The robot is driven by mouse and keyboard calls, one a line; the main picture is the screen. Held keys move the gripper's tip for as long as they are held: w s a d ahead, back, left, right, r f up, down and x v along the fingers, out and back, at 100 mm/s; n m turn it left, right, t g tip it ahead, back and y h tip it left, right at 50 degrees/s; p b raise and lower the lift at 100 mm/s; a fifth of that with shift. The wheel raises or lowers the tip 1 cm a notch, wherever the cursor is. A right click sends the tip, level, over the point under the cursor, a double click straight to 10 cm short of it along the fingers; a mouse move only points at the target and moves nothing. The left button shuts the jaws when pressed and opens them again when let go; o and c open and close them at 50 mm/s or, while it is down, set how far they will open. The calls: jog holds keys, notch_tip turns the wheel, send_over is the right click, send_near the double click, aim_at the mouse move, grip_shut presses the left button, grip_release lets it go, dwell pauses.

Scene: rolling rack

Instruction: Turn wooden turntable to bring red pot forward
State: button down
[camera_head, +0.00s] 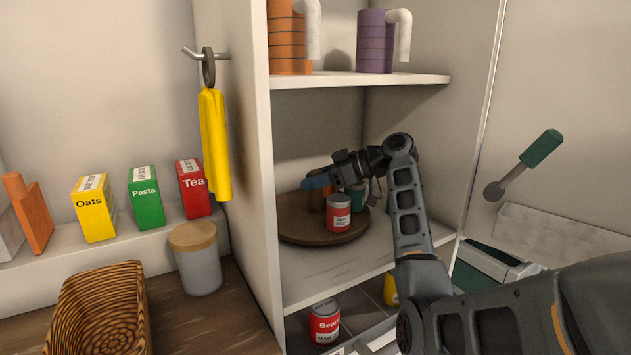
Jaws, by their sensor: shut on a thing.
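The round wooden turntable (293,232) sits on the middle shelf of the white rack. A red pot (338,222) with a white label stands upright near its front right edge. An orange-brown thing (316,202) stands behind and left of the pot, and a green one (357,193) stands behind it to the right. My gripper (312,182) reaches in from the right over the turntable, above the orange-brown thing. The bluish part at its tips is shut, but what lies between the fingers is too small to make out. My wrist hides part of the turntable's rear.
Orange (289,50) and purple (372,45) mugs stand on the shelf above. A red bean can (325,325) stands on the shelf below. The rack's left wall (240,130) bounds the opening, with a yellow cloth (214,140) hung outside. The front right of the middle shelf looks clear.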

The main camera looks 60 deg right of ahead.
jog(key=c, duration=0.8)
grip_release()
jog(key=shift+o, duration=0.2)
jog(key=v, duration=0.7)
jog(key=shift+s+r+b, duration=0.2)
jog(key=shift+s+b, duration=0.15)
jog(key=shift+b, duration=0.05)
jog(key=shift+d, duration=0.1)
